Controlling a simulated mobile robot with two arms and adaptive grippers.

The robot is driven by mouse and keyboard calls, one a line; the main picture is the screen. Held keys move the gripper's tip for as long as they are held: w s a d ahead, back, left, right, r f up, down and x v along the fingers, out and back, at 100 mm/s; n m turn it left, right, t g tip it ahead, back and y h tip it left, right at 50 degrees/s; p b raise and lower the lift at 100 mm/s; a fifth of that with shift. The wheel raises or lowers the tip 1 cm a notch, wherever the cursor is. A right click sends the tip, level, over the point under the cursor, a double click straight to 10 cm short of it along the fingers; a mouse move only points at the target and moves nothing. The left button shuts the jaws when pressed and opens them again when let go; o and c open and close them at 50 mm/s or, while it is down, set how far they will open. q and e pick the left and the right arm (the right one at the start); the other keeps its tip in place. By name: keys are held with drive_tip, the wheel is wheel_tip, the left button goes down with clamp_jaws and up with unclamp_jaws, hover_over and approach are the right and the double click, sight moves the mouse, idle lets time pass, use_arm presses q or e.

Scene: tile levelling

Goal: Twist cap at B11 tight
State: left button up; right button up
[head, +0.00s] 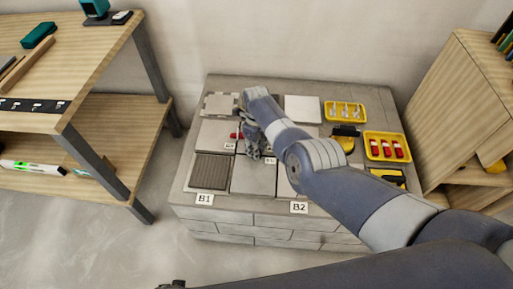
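A small red cap (235,135) shows among the grey tiles on the block-built platform, just left of my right gripper. A small white label (230,146) lies below it, too small to read surely. My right gripper (252,152) reaches down over the tiles beside the red cap, fingers pointing toward the platform. The fingers and wrist hide the spot under them, and I cannot tell whether they touch the cap or how far they are apart. Another small label (270,161) lies right of the fingers. My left gripper cannot be made out.
Labels B1 (204,199) and B2 (299,207) stand on the platform's front edge. A yellow tray (368,152) of red parts and a second yellow tray (328,117) sit at right. A wooden workbench (85,50) stands left, a wooden cabinet (440,90) right.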

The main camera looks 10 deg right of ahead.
use_arm(q)
drive_tip(key=shift+a, duration=0.1)
idle(0.4)
use_arm(e)
drive_tip(key=o, duration=1.1)
drive_tip(key=shift+r, duration=0.1)
use_arm(q)
drive_tip(key=shift+w+r, duration=0.1)
drive_tip(key=shift+w, duration=0.2)
drive_tip(key=shift+w, duration=0.1)
drive_tip(key=shift+s, duration=0.25)
use_arm(e)
wheel_tip(320, 180, up, 12)
drive_tip(key=shift+f, duration=0.1)
